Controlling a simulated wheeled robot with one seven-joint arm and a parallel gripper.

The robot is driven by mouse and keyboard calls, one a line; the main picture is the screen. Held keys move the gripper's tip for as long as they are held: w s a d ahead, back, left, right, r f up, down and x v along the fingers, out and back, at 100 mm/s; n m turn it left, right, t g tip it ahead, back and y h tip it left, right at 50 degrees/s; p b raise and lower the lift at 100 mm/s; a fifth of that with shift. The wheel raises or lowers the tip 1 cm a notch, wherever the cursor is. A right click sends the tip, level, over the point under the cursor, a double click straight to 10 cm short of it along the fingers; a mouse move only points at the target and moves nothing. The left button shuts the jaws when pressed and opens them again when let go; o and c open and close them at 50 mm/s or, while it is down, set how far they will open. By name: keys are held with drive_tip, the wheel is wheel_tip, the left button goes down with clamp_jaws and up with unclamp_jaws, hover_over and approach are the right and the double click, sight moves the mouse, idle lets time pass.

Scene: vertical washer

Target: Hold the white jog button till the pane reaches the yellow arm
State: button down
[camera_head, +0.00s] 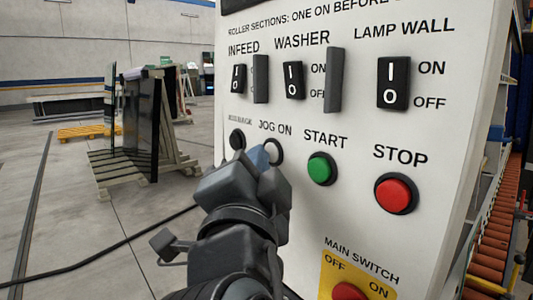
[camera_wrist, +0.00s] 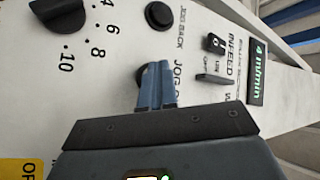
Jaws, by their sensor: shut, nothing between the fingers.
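The jog-on button (camera_head: 277,150) sits under the JOG ON label on the white control panel (camera_head: 330,120). Only part of its dark round rim shows, and my gripper hides its face. My gripper (camera_head: 262,156) is shut and empty, with its blue-grey fingertips at the button. In the wrist view the fingertips (camera_wrist: 156,72) cover most of the button, and a dark edge of it (camera_wrist: 140,78) shows beside them. I cannot tell whether the fingers touch or press it. I cannot make out the moving pane or the yellow arm in either view.
A black jog-back button (camera_head: 237,138) is left of the fingers. A green START button (camera_head: 320,168) and red STOP button (camera_head: 394,194) lie to the right. Switches with guards stand above. A roller conveyor (camera_head: 490,245) runs behind the panel. A rack with dark panes (camera_head: 142,125) stands at left.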

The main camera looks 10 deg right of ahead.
drive_tip(key=shift+s+a+b, duration=0.5)
drive_tip(key=shift+a, duration=0.25)
drive_tip(key=s+a+b, duration=0.1)
drive_tip(key=a, duration=0.1)
drive_tip(key=s+a+b, duration=0.1)
drive_tip(key=a, duration=0.1)
drive_tip(key=shift+s, duration=0.4)
